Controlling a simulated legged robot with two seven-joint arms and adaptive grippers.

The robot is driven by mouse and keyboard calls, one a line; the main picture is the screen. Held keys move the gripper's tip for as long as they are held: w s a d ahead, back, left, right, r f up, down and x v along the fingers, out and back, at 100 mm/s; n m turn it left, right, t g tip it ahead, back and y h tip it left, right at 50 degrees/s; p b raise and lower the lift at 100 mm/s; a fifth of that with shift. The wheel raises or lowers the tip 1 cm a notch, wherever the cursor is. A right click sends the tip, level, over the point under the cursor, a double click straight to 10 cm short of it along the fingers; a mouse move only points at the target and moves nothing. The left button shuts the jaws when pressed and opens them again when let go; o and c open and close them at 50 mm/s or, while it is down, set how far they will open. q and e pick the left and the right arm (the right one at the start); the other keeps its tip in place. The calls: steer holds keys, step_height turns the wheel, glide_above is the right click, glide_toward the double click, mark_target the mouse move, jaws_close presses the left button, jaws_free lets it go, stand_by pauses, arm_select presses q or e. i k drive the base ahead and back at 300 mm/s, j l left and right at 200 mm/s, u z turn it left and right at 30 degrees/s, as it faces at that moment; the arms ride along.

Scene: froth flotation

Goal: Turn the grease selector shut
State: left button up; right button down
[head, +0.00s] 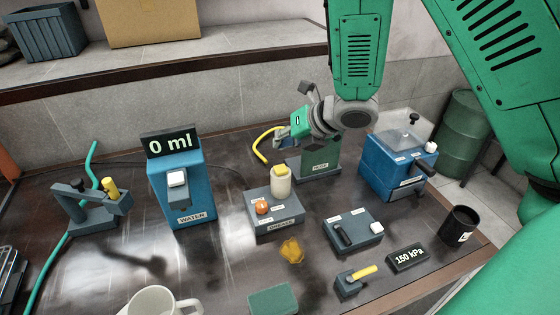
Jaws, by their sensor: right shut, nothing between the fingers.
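The grease unit (275,222) is a low grey-blue box marked GREASE, standing mid-table. An orange round knob (262,207) sits on its top left, between small white labels too small to read. A cream bottle with a yellow cap (281,180) stands at its back right. My left gripper is out of view.
A blue WATER dispenser (185,195) showing 0 ml stands left. A grey switch box (352,231), yellow-handled valve (355,280), black cup (460,228) and blue machine (398,165) stand right. A yellow hose (260,147) curls near my gripper. A white mug (158,302) is in front.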

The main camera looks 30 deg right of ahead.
mark_target(261, 205)
steer(key=k, duration=1)
